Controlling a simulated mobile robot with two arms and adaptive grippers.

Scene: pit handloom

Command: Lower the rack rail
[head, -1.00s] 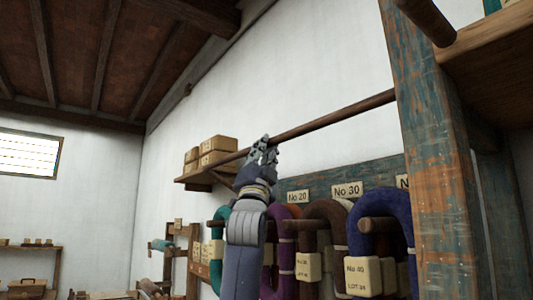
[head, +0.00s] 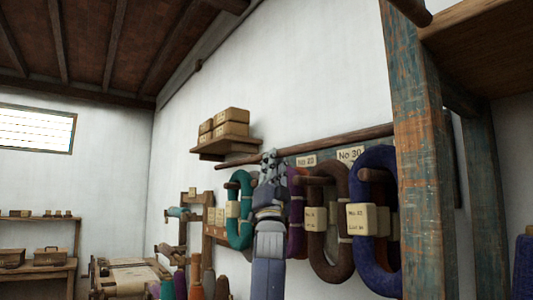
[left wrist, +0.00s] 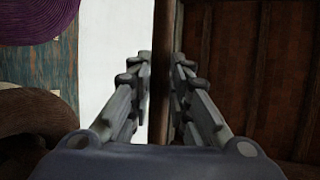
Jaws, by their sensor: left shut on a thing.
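The rack rail (head: 340,140), a long dark brown rod, runs slightly tilted in the picture across the white wall, in front of the top of the yarn rack. My left gripper (head: 268,158) is shut on the rail from below, towards its left part. In the left wrist view the rail (left wrist: 163,50) passes between the two fingers of the gripper (left wrist: 158,80). The rail's right end is hidden behind the painted post. My right gripper is not in view.
Yarn hanks, blue (head: 372,225), brown (head: 331,230) and teal (head: 239,210), hang on pegs below the rail with tags. A wall shelf (head: 222,147) with boxes is just above its left end. A blue-orange post (head: 420,150) stands at right.

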